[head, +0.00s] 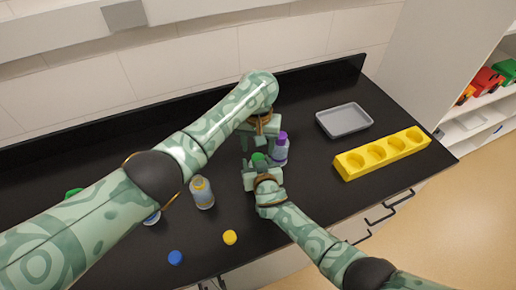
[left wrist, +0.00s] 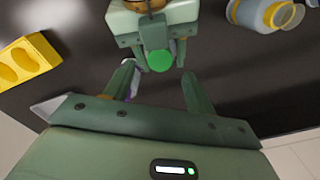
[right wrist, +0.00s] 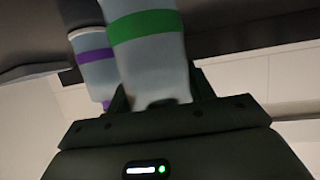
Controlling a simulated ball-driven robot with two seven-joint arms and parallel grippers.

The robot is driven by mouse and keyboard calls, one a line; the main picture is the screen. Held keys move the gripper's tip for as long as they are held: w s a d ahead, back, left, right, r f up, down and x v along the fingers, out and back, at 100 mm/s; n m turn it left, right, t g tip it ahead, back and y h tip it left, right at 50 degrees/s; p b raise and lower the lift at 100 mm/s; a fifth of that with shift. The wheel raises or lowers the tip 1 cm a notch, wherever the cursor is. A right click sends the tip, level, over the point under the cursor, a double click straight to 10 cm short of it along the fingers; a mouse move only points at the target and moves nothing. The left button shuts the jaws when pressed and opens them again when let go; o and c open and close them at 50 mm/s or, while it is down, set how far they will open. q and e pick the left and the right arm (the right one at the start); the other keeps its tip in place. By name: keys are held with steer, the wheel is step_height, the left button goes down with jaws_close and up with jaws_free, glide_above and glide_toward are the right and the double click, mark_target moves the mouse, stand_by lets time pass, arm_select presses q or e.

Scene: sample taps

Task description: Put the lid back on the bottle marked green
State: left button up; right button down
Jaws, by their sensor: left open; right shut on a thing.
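The bottle marked green (right wrist: 150,60) has a pale body with a green band and stands between my right gripper's fingers (right wrist: 160,97), which are shut on it. A round green lid (left wrist: 159,61) shows from above at the bottle's top, right by the right gripper; it also shows in the head view (head: 259,158). How firmly it sits cannot be told, and the right wrist view does not show it. My left gripper (left wrist: 160,88) is open and empty, just above and apart from the lid. In the head view its fingers (head: 249,143) are partly hidden.
A purple-capped bottle (head: 280,150) stands close beside. An orange-marked bottle (head: 202,193), a blue lid (head: 175,257) and a yellow lid (head: 230,237) are nearer the front. A grey tray (head: 345,121) and yellow rack (head: 347,171) are right. Another green thing (head: 73,194) is partly hidden.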

mark_target(258, 157)
arm_select(q)
steer(key=shift+w+a+r+n+t, duration=0.15)
steer(key=shift+w+a+r, duration=0.15)
steer(key=shift+w+r, duration=0.25)
steer(key=shift+w+a+r+n+t, duration=0.15)
steer(key=shift+w+a+r, duration=0.2)
steer(key=shift+r, duration=0.3)
steer(key=shift+c, duration=0.2)
steer(key=shift+s+d+r+n, duration=0.15)
steer(key=shift+r+n, duration=0.25)
steer(key=shift+n, duration=0.5)
steer(key=n, duration=0.1)
steer(key=s+n, duration=0.1)
steer(key=shift+s+d+r+n, duration=0.1)
steer(key=shift+d+n, duration=0.2)
steer(key=shift+d, duration=0.1)
steer(key=shift+s+d+n, duration=0.1)
steer(key=shift+s+n, duration=0.05)
steer(key=shift+n, duration=0.65)
steer(key=shift+f, duration=4)
steer(key=shift+c, duration=0.3)
